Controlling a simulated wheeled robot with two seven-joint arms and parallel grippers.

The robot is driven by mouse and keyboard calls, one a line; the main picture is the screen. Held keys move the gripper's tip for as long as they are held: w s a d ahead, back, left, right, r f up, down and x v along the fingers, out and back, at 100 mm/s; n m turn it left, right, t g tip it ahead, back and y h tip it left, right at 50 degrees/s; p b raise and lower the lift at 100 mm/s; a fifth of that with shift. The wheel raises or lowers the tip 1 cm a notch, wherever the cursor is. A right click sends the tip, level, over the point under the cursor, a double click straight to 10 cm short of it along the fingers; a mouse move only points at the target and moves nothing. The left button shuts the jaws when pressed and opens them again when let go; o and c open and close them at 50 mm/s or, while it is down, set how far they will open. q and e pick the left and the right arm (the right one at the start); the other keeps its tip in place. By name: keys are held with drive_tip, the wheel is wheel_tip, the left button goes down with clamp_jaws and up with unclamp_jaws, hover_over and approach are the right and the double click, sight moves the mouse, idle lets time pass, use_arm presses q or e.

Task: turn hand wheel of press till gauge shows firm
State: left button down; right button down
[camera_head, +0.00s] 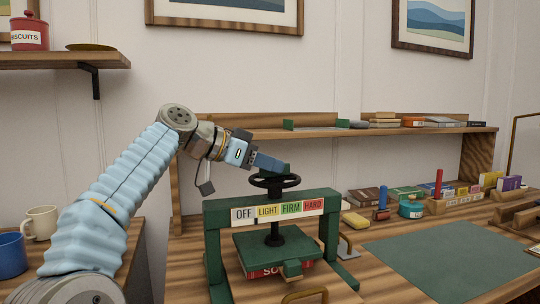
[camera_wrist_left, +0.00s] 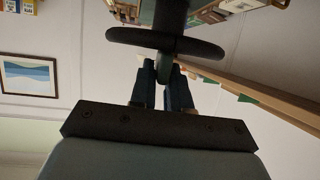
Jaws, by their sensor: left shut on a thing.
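The dark hand wheel (camera_head: 290,182) sits on top of the green press (camera_head: 216,245); it also shows in the wrist view (camera_wrist_left: 125,36). My left gripper (camera_head: 283,168) reaches in from the left at the top of the wheel. In the wrist view its fingers (camera_wrist_left: 166,72) are closed around a narrow greenish part at the wheel, probably its grip. The gauge strip (camera_head: 277,210) on the crossbeam reads OFF, LIGHT, FIRM and HARD; I cannot make out a pointer. A red book (camera_head: 258,273) lies under the press plate (camera_head: 260,244). My right gripper is not in view.
A dark green mat (camera_head: 450,255) lies on the bench right of the press. A wooden shelf (camera_head: 400,131) runs behind the wheel. Mugs (camera_head: 40,222) stand at left.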

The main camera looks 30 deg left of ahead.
use_arm(q)
drive_tip(key=m+h+p, duration=0.1)
drive_tip(key=m+g+p, duration=0.1)
drive_tip(key=m+g+h+p, duration=0.1)
drive_tip(key=shift+w+a+r+h+p, duration=0.15)
drive_tip(key=shift+a+r+h+p, duration=0.1)
drive_tip(key=shift+h+p, duration=0.1)
drive_tip(key=shift+f+m+g+h+p, duration=0.15)
drive_tip(key=shift+m+g+h+p, duration=0.3)
drive_tip(key=shift+m+g+p, duration=0.35)
drive_tip(key=shift+w+f+p, duration=0.1)
drive_tip(key=shift+f+p, duration=0.05)
drive_tip(key=shift+p, duration=0.15)
drive_tip(key=shift+g, duration=0.3)
drive_tip(key=c, duration=1.2)
unclamp_jaws()
